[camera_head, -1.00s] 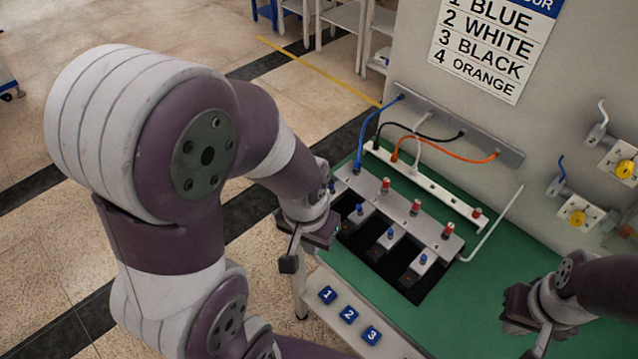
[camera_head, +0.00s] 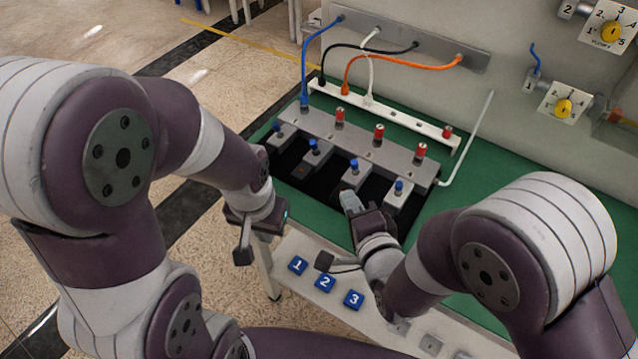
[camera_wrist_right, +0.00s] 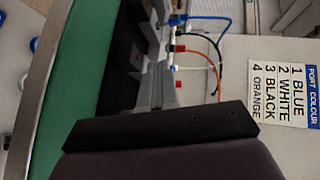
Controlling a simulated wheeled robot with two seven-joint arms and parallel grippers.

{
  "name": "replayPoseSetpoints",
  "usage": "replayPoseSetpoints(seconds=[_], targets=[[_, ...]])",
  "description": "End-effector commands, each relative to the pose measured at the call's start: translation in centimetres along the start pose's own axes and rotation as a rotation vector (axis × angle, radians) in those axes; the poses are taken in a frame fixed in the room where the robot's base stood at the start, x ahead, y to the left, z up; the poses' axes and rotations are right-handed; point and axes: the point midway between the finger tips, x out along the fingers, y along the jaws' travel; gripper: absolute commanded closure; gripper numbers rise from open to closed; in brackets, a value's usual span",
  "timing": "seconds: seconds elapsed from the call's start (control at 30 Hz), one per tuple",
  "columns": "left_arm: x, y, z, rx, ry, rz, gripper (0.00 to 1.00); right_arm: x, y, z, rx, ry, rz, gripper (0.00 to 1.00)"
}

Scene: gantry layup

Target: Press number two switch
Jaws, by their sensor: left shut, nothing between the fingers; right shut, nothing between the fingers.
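Three blue tiles numbered 1 (camera_head: 298,265), 2 (camera_head: 325,282) and 3 (camera_head: 354,299) sit in a row on the bench's pale front edge. Behind them a grey rail unit (camera_head: 330,128) carries several blue-topped and red-topped posts over dark slots. My right gripper (camera_head: 350,201) is shut and empty, at the front of the slots near the third blue-topped post (camera_head: 354,165), behind tile 2; contact cannot be told. Its grey finger (camera_wrist_right: 160,86) shows in the right wrist view. My left gripper (camera_head: 282,214) is shut and empty, left of and behind tile 1.
Yellow dials (camera_head: 564,107) are on the back panel. A port colour sign (camera_wrist_right: 285,92) shows in the right wrist view. Green bench top (camera_head: 490,170) is clear at the right.

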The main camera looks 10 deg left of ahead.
Motion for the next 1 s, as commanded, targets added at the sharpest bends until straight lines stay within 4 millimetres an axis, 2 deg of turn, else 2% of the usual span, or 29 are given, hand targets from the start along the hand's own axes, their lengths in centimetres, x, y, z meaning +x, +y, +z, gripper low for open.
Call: replayPoseSetpoints(seconds=[0.03,0.1,0.47,0.57,1.0], targets=[[1.2,0.0,0.1,0.0,0.001,0.0,1.0,0.0,0.9,1.0,0.047,-0.016,-0.047,1.0],[1.2,0.0,0.1,0.0,0.002,0.0,1.0,-0.2,0.5,1.5,0.091,-0.026,-0.089,1.0],[0.8,0.0,0.0,0.0,0.002,0.0,1.0,0.0,0.0,1.5,0.102,-0.026,-0.098,1.0],[0.8,0.0,0.1,0.0,0.002,0.0,1.0,1.2,-0.1,1.5,0.102,-0.025,-0.097,1.0],[0.3,0.0,0.0,0.0,0.001,0.0,1.0,10.3,-1.2,1.6,0.1,-0.025,-0.098,1.0]])
